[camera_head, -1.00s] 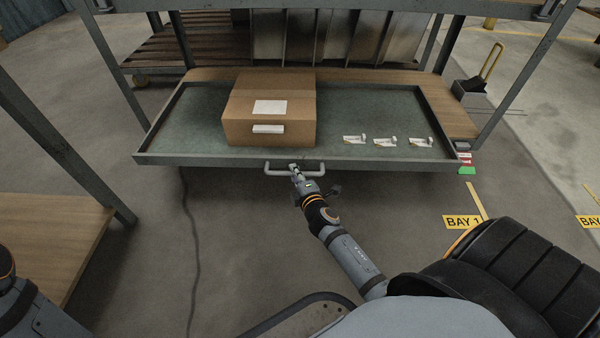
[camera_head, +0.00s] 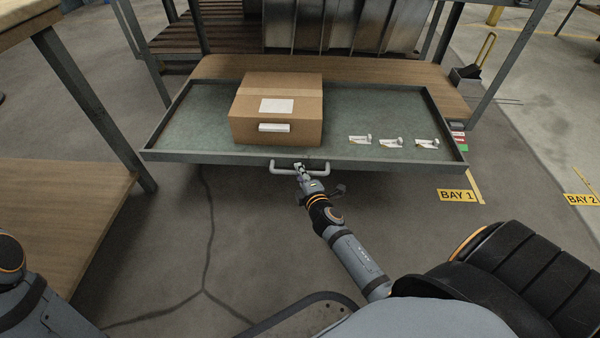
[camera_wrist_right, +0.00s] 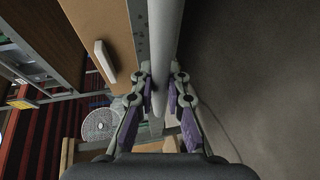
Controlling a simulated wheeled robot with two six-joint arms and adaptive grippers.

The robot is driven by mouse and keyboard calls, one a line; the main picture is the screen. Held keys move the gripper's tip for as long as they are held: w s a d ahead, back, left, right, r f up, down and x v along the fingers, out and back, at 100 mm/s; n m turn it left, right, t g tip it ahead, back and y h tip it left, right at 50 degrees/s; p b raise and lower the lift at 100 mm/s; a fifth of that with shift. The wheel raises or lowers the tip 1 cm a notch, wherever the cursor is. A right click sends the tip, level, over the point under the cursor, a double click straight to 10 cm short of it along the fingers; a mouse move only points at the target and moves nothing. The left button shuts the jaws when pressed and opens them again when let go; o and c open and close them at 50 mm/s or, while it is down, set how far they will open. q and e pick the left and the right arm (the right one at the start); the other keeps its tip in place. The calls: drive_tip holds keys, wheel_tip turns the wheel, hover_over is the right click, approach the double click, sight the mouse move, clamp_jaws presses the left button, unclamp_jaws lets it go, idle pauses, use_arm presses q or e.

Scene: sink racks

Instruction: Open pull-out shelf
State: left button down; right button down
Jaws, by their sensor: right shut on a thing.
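The pull-out shelf (camera_head: 190,140) is a grey-green tray with a raised rim, and it extends forward out of the rack. A pale bar handle (camera_head: 282,171) is fixed to the middle of its front edge. My right gripper (camera_head: 300,170) is shut on this handle. In the right wrist view the handle (camera_wrist_right: 163,50) runs between the two fingers of the right gripper (camera_wrist_right: 160,108). A brown cardboard box (camera_head: 277,108) with white labels sits on the tray, left of centre. Three small items with white cards lie on its right part. My left gripper is out of view.
A wooden shelf board (camera_head: 400,75) shows behind the tray, between rack posts. A wooden bench (camera_head: 70,205) with a post stands at the left. Coloured labels sit by the right post. The floor in front is clear, with a yellow BAY 1 marking (camera_head: 457,196).

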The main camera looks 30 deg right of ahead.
drive_tip(key=c, duration=1.3)
unclamp_jaws()
drive_tip(key=shift+c, duration=0.2)
drive_tip(key=v, duration=1.2)
